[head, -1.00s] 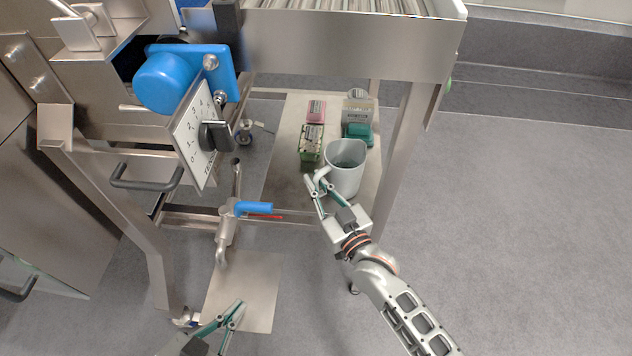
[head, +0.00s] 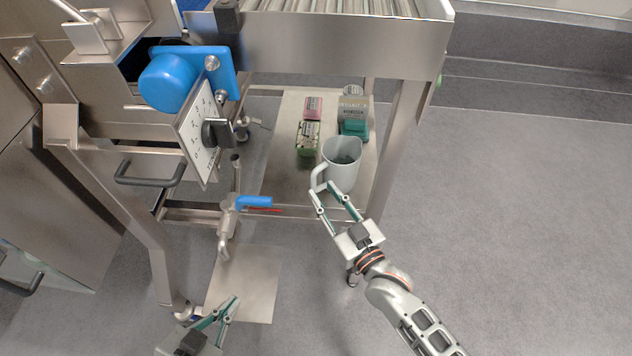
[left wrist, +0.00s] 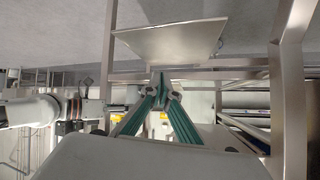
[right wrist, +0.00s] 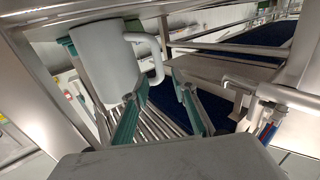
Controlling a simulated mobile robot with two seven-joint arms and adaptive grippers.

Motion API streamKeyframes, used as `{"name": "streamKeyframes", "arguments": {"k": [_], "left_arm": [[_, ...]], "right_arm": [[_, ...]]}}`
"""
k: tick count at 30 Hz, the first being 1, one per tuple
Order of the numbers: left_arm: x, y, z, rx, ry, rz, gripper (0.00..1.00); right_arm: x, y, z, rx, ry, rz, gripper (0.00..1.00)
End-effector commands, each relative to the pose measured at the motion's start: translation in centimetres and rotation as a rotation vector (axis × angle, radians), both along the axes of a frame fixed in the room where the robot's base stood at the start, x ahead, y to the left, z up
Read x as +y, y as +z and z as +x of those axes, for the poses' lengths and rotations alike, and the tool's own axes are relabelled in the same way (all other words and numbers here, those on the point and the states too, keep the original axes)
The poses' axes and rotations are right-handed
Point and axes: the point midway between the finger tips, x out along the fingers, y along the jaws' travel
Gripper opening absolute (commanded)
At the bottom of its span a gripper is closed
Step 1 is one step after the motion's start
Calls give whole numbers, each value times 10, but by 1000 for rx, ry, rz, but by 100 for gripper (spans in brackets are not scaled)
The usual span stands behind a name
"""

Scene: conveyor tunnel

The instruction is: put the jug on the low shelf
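The pale grey jug (head: 342,172) stands upright on the low steel shelf (head: 285,175) under the conveyor, near the shelf's front right. Its handle points towards the front left. My right gripper (head: 324,190) is open and empty, just in front of the jug near its handle. In the right wrist view the jug (right wrist: 100,60) and its handle lie just beyond the spread fingertips (right wrist: 158,72). My left gripper (head: 231,299) is low at the front left, far from the jug. Its fingertips (left wrist: 162,88) come together with nothing visible between them.
A blue-handled valve (head: 252,201) is left of the shelf. A table leg (head: 393,150) stands right of the jug.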

Motion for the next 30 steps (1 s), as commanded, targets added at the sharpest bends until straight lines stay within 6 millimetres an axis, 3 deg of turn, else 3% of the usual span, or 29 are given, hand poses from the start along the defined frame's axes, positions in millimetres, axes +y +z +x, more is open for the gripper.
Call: {"name": "streamKeyframes", "arguments": {"k": [6, 12, 30], "left_arm": [[2, 2, 0, -1, -1, 7, 0], [2, -2, -2, 6, -2, 9, 0], [1, 2, 0, -1, 0, 5, 0]], "right_arm": [[-22, 2, -32, -3, 0, -1, 27], [-31, 1, -46, -3, 0, -1, 27], [-32, 1, -47, -4, 0, 0, 27]]}}
